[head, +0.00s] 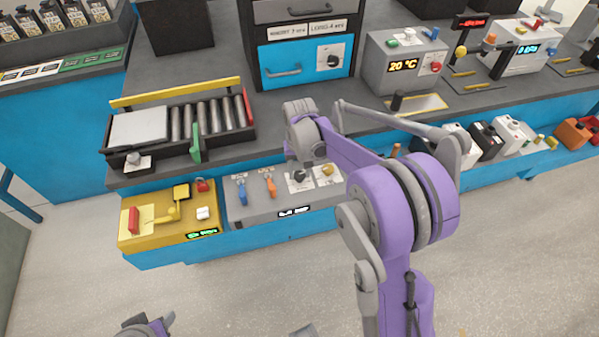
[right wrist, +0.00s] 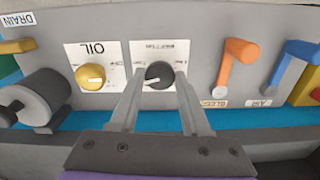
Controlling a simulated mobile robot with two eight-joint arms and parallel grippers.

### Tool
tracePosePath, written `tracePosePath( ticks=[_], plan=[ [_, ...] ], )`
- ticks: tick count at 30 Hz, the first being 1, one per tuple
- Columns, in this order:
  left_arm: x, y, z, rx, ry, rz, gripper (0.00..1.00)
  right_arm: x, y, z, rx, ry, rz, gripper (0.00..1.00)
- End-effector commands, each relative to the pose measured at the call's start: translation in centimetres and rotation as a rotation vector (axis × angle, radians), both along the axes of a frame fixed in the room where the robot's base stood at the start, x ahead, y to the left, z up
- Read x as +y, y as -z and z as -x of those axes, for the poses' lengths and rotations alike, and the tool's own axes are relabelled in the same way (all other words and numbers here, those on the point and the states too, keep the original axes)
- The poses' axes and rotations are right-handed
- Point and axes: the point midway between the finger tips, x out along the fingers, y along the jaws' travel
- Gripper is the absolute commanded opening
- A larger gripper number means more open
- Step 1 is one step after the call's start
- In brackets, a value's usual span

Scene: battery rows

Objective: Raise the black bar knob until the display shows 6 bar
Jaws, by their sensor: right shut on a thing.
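The black knob (right wrist: 158,75) sits on a white label plate on the grey panel (head: 258,214), beside the yellow OIL knob (right wrist: 91,77). My right gripper (right wrist: 160,80) is shut on the black knob, one finger on each side of it.
An orange lever (head: 270,187) and a blue lever (head: 242,195) stand on the same panel. A yellow box (head: 150,237) with a red switch is to its left. A roller tray (head: 250,130) lies behind, and a grey 20 °C box (head: 385,72) stands at back right.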

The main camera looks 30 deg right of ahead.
Motion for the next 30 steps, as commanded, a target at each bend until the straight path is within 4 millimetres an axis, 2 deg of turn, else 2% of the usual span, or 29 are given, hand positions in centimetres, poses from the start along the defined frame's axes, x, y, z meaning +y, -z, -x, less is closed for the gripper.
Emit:
tracePosePath(
  ticks=[12, 30],
  plan=[
    [0.00, 0.68, 0.12, 0.003, 0.000, 0.000, 0.50, -0.01, -0.01, -0.01, 0.000, 0.243, 0.000, 0.00],
    [0.00, 0.79, 0.13, 0.003, 0.000, 0.000, 0.50, -0.02, -0.04, -0.02, 0.000, 0.300, 0.000, 0.00]
  ],
)
